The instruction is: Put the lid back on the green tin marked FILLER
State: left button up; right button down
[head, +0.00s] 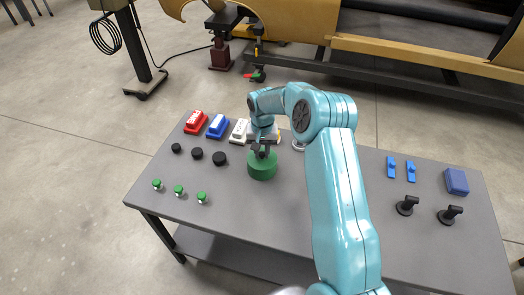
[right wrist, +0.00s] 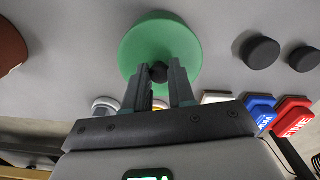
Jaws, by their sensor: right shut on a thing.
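The green tin (head: 262,168) stands upright on the grey bench, left of its middle; no FILLER marking is readable from here. My right gripper (head: 263,150) is right above the tin, pointing down. In the right wrist view its two fingers (right wrist: 158,84) are shut on a small black knob (right wrist: 158,72) at the middle of a round green lid (right wrist: 160,38). The lid hides what is under it. I cannot tell whether it rests on the tin's rim or is slightly above it. My left gripper is not in view.
Red (head: 195,122), blue (head: 217,126) and white (head: 239,130) blocks stand behind and left of the tin. Black discs (head: 197,154) and green-topped pieces (head: 178,190) lie left. Blue items (head: 456,181) and black handles (head: 407,205) are at the right.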

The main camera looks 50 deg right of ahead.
dwell(0.3)
jog(key=shift+c, duration=2)
grip_release()
jog(key=shift+r+p, duration=2.05)
jog(key=shift+r, duration=1.5)
